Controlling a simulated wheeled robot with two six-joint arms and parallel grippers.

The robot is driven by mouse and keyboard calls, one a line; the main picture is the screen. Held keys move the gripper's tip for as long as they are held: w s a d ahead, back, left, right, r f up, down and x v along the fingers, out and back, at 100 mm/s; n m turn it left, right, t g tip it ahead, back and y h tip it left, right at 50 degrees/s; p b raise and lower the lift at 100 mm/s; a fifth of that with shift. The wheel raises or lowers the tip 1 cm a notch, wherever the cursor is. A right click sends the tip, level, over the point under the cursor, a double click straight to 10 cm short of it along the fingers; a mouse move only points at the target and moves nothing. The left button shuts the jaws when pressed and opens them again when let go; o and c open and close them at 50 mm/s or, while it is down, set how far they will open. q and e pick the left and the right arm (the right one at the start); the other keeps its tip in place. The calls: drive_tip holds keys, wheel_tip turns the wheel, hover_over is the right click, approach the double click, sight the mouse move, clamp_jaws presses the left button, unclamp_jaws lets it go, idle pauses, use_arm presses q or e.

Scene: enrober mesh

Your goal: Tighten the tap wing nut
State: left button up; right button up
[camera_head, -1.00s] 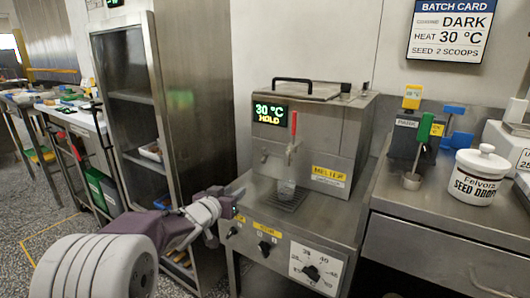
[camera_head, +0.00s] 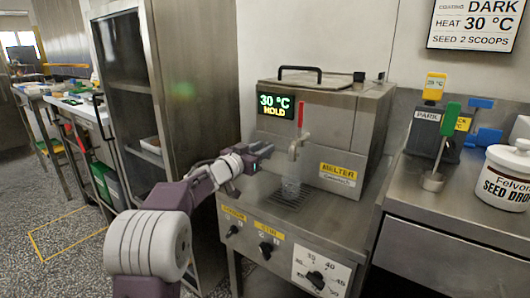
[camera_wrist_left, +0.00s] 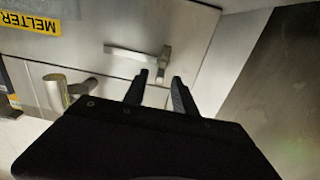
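The melter's tap (camera_head: 296,148) is a metal spout on the front panel under a red lever. In the left wrist view the tap (camera_wrist_left: 66,87) is at the left. The wing nut (camera_wrist_left: 140,57) looks like a metal T-shaped bar with a short stem, beside the tap on the panel. In the head view it is hidden behind my left gripper (camera_head: 265,151). My left gripper is open, its fingertips (camera_wrist_left: 158,82) apart and just short of the stem. I cannot tell whether they touch it. My right gripper is not in view.
A steel cabinet (camera_head: 195,80) stands close at the left. The counter (camera_head: 440,210) at the right holds scoops and a seed jar (camera_head: 505,175).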

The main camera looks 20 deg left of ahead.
use_arm(q)
drive_tip(key=shift+w+d, duration=0.25)
drive_tip(key=shift+w, duration=0.4)
drive_tip(key=shift+c, duration=0.3)
clamp_jaws()
